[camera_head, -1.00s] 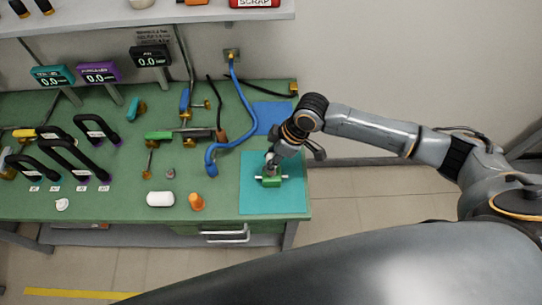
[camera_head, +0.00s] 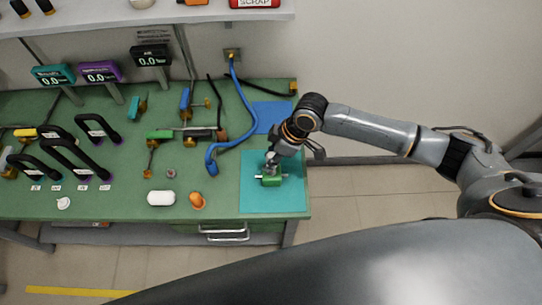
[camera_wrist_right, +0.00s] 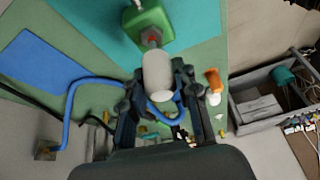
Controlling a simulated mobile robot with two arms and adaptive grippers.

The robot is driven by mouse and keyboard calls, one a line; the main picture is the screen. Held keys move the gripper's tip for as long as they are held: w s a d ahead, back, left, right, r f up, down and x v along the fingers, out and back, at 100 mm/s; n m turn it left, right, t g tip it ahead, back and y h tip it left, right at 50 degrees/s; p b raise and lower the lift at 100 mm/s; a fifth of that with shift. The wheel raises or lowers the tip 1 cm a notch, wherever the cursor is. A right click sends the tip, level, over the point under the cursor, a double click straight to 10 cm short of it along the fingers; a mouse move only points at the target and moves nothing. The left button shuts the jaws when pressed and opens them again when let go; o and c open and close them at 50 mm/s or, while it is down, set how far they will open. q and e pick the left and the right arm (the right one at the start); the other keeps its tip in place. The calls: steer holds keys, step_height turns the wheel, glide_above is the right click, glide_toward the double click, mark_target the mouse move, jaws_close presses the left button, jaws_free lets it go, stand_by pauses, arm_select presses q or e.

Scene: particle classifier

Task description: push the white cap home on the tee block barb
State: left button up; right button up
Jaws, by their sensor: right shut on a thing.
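The green tee block (camera_head: 271,182) sits on the teal mat (camera_head: 292,201) at the bench's right end. In the right wrist view the tee block (camera_wrist_right: 150,28) has a reddish barb (camera_wrist_right: 152,40) pointing toward my gripper. My right gripper (camera_head: 272,160) is above the block. In the wrist view the right gripper (camera_wrist_right: 157,82) is shut on the white cap (camera_wrist_right: 158,72), with a finger on each side. The cap's far end meets or overlaps the barb; how far it is on is hidden. My left gripper is not in view.
A blue hose (camera_head: 246,118) curves left of the mat. An orange item (camera_head: 197,200) and a white capsule-shaped item (camera_head: 161,198) lie left of it. Black handles (camera_head: 72,158) and valves stand farther left. A grey tray (camera_wrist_right: 258,105) shows in the wrist view. The mat around the block is clear.

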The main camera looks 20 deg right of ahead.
steer(key=shift+p, duration=0.65)
stand_by(0.6)
steer(key=shift+f+b, duration=0.9)
steer(key=shift+f, duration=0.85)
steer(key=o, duration=1.1)
steer(key=shift+r, duration=0.1)
steer(key=v, duration=1.2)
steer(key=shift+a, duration=0.1)
